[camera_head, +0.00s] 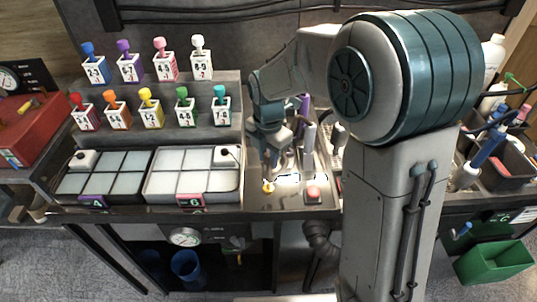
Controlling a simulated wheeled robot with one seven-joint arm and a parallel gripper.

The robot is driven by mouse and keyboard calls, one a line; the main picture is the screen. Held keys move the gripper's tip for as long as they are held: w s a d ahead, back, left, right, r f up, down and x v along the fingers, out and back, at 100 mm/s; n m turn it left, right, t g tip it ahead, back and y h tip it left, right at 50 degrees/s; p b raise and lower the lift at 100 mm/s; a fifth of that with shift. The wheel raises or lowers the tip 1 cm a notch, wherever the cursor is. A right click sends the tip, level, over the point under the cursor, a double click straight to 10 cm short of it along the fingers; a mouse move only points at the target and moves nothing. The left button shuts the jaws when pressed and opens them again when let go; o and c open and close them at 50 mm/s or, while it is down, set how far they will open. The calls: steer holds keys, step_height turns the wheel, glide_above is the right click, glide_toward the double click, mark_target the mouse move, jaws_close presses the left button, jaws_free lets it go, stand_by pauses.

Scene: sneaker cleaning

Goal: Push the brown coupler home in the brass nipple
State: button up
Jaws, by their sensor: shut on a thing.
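My gripper (270,158) points down over the front strip of the bench, right of the two lidded trays. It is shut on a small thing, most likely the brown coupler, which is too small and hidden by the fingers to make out. A small brass-yellow fitting (268,187), which looks like the brass nipple, stands just below the fingertips near the bench's front edge. I cannot tell whether the held thing touches it or is seated in it.
A red button (313,193) sits right of the brass fitting. Upright bottles or tools (309,137) stand close right of my gripper.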

steer(key=b, duration=0.4)
glide_above(268, 183)
steer(key=shift+f, duration=2.65)
steer(key=shift+f+b, duration=0.95)
steer(key=shift+f, duration=0.8)
steer(key=o, duration=1)
step_height(268, 183, up, 14)
steer(key=shift+d+f+b, duration=0.1)
steer(key=shift+b, duration=0.2)
